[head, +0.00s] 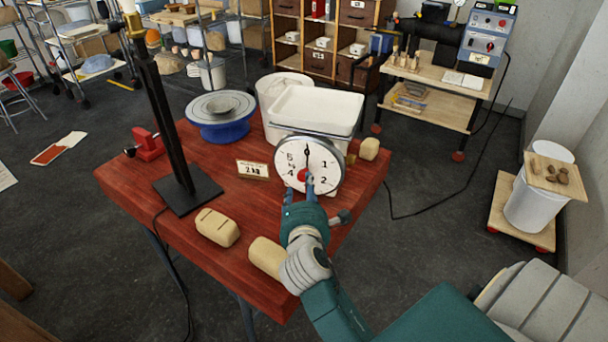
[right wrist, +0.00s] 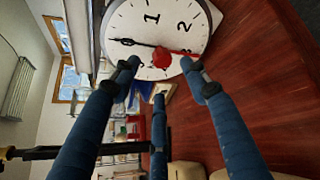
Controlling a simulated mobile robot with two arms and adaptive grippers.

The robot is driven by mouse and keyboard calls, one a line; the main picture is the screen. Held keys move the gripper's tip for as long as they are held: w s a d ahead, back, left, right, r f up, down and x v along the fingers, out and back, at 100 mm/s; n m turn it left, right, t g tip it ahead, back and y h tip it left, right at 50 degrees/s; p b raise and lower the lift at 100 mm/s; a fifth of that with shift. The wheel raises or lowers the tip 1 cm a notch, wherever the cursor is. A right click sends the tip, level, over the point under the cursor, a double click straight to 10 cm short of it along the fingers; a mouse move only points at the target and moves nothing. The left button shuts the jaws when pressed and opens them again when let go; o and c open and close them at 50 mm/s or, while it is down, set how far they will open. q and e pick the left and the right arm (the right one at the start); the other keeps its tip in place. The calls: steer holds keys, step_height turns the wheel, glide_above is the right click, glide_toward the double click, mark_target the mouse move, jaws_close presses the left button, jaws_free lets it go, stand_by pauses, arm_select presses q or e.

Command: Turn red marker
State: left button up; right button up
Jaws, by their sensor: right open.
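The red marker (head: 302,174) is a small red knob at the middle of the white round dial (head: 320,157) on the scale's front. In the right wrist view the red marker (right wrist: 162,58) has a thin red pointer reaching right, away from the black needle (right wrist: 135,43). In the head view the black needle points straight up. My right gripper (head: 299,188) is in front of the dial's lower half. In the right wrist view its open fingers (right wrist: 160,70) have their tips on either side of the knob; I cannot tell whether they touch it. My left gripper is out of view.
The scale with its white tray (head: 318,106) stands on a red wooden table (head: 150,185). A card (head: 252,169) is left of the dial. A black post (head: 165,120), a blue turntable (head: 218,128) and pale blocks (head: 217,227) are also on the table.

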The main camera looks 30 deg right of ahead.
mark_target(304, 178)
steer(key=x, duration=0.6)
steer(key=shift+s+f, duration=0.1)
steer(key=shift+x, duration=0.9)
steer(key=shift+d+f, duration=0.1)
steer(key=shift+f, duration=0.05)
steer(key=shift+c, duration=1.1)
steer(key=c, duration=0.9)
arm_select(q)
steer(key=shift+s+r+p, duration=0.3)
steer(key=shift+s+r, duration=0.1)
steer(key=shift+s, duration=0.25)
arm_select(e)
jaws_close()
